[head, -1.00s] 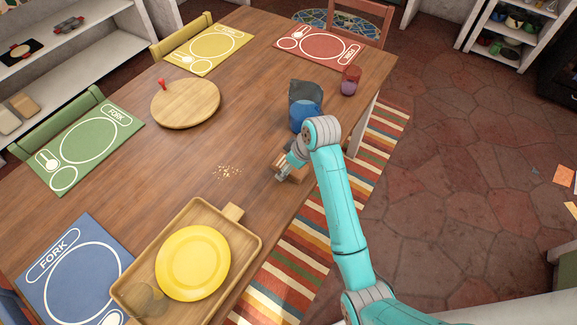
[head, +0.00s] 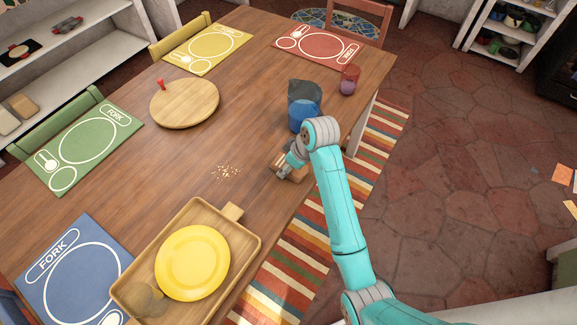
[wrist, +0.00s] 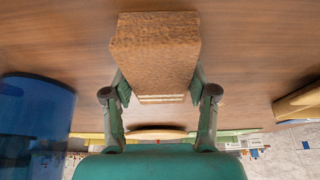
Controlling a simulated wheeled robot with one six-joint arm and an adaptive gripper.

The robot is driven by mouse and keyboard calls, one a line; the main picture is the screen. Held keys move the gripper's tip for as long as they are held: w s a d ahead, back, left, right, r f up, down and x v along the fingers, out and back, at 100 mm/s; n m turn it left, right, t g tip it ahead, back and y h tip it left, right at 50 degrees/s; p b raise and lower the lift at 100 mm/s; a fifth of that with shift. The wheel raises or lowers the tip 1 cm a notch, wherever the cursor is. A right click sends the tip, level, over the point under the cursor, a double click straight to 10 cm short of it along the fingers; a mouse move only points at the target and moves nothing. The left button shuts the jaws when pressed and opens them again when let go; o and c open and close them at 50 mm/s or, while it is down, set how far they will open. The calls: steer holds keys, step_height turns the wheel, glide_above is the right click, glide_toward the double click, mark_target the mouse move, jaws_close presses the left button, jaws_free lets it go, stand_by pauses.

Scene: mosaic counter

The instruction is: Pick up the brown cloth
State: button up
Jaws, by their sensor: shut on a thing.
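The brown cloth (wrist: 155,50) is a thick, block-like folded piece in the wrist view, with pale stripes at its near edge. In the head view the brown cloth (head: 294,174) shows only in part beside my gripper, near the table's right edge. My gripper (wrist: 158,92) has its two fingers on either side of the cloth, shut on it. In the head view my gripper (head: 284,168) is low at the tabletop, partly hidden by my arm. I cannot tell whether the cloth touches the table.
A blue container (head: 304,113) stands close behind my gripper; it also shows in the wrist view (wrist: 35,115). A red and purple cup (head: 349,80) is farther back. Crumbs (head: 227,171) lie to the left. A wooden tray (head: 238,238) with a yellow plate (head: 193,263) is in front.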

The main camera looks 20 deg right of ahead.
step_height(320, 180, up, 11)
steer(key=shift+f, duration=0.2)
stand_by(0.4)
